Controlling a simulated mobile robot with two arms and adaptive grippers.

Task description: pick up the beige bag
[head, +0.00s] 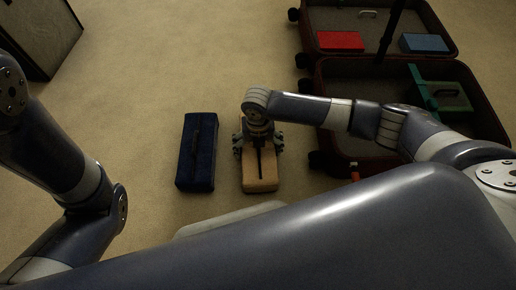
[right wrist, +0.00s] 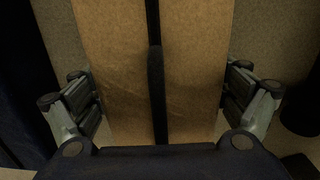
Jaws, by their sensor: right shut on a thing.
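The beige bag (head: 260,180) is a tan oblong with a dark strip along its top, lying on the carpet in the middle of the head view. My right gripper (head: 259,146) is over it from above, with fingers on both sides. In the right wrist view the beige bag (right wrist: 195,75) fills the middle, and the fingers of my right gripper (right wrist: 160,100) are shut on its two long sides. I cannot tell whether the bag is clear of the floor. My left arm shows at the left of the head view, but its gripper is out of view.
A dark blue bag (head: 197,152) lies just left of the beige bag. An open suitcase (head: 312,75) stands at the right, with a red box (head: 340,41), a blue box (head: 424,43) and a green item (head: 424,88) inside. A dark box (head: 40,35) stands at the upper left. Open carpet lies between.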

